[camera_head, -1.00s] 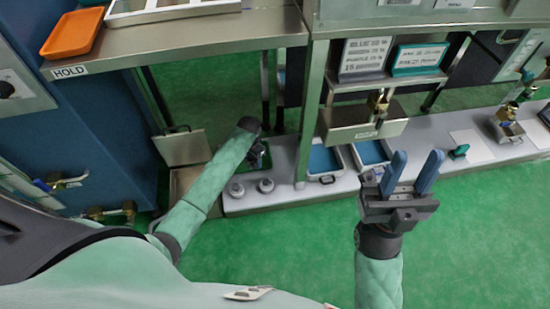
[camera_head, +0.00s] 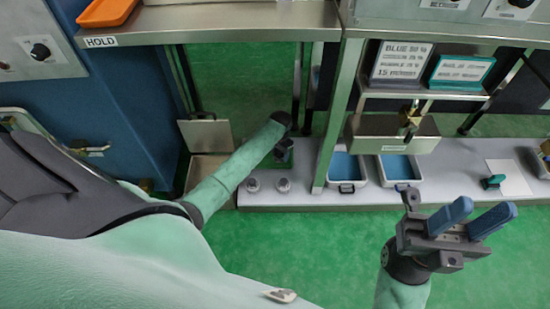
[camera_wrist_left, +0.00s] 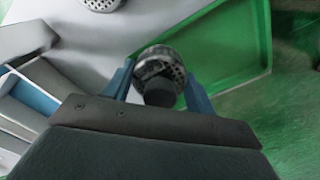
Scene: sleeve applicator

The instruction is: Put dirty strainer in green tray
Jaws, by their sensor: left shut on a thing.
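My left gripper (camera_wrist_left: 162,80) is shut on a strainer (camera_wrist_left: 160,62), a round, perforated metal piece with a dark part below, seen between the blue fingers in the left wrist view. The green tray (camera_wrist_left: 238,40) lies just beyond and to the right of it there; I cannot tell whether the strainer touches it. My right gripper (camera_head: 480,222) is open and empty over the green floor at the right.
Two small round grey pieces (camera_head: 268,185) stand on the grey bench (camera_head: 310,190) near the left gripper. Two white trays with blue insides (camera_head: 398,170) stand to their right. A metal post (camera_head: 335,125) rises between. An orange tray (camera_head: 106,12) sits on the HOLD shelf.

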